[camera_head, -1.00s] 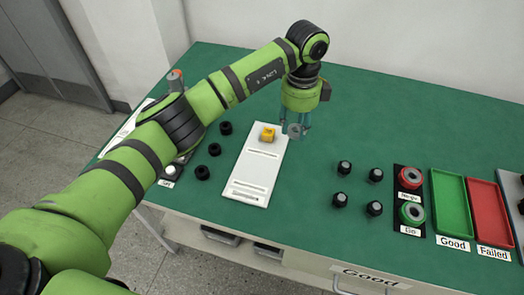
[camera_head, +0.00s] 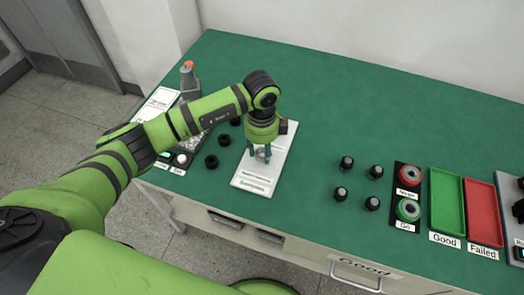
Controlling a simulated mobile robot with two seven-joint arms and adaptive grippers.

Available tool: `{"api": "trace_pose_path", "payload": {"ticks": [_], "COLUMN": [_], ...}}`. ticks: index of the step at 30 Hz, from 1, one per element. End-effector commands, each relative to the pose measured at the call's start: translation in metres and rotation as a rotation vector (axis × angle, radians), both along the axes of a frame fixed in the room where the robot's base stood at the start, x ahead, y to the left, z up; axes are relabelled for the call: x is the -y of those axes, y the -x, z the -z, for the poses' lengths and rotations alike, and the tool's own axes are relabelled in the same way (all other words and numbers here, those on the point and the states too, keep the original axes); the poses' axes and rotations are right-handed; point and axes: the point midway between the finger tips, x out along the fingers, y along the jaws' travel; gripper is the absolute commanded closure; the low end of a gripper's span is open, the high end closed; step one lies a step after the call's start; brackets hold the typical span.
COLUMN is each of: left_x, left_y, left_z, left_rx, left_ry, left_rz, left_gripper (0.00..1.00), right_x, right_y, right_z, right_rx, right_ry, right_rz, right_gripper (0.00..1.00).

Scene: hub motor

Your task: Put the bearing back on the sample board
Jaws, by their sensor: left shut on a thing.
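My left gripper (camera_head: 260,154) points down over the white sample board (camera_head: 281,155). It is shut on a small light grey part, which looks like the bearing (camera_head: 261,155). The bearing is at or just above the board's middle; I cannot tell whether it touches. The yellow block on the board is hidden behind the gripper. My right gripper is not in view.
Several black rings (camera_head: 211,161) lie left of the board. Several black cylinders (camera_head: 340,193) stand to the right. Beyond them are a red ring gauge (camera_head: 409,175), a green ring gauge (camera_head: 408,209), a green tray (camera_head: 447,202) and a red tray (camera_head: 483,212).

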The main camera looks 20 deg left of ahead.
Motion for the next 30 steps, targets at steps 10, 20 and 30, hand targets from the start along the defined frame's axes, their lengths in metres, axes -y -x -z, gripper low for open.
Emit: {"api": "trace_pose_path", "payload": {"ticks": [10,20,30], "left_x": [0.001,0.000,0.000], "left_y": [0.000,0.000,0.000], "left_z": [0.026,0.028,0.024], "left_rx": [0.000,-0.001,0.000], "left_ry": [0.000,0.000,0.000], "left_rz": [0.001,0.000,0.000], "left_gripper": [0.99,0.37,0.37], "right_x": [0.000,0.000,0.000], "right_y": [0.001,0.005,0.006], "right_z": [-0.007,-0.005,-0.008], "right_rx": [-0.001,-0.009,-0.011], "right_ry": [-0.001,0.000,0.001], "right_rz": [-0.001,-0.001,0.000], "right_gripper": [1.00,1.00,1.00]}}
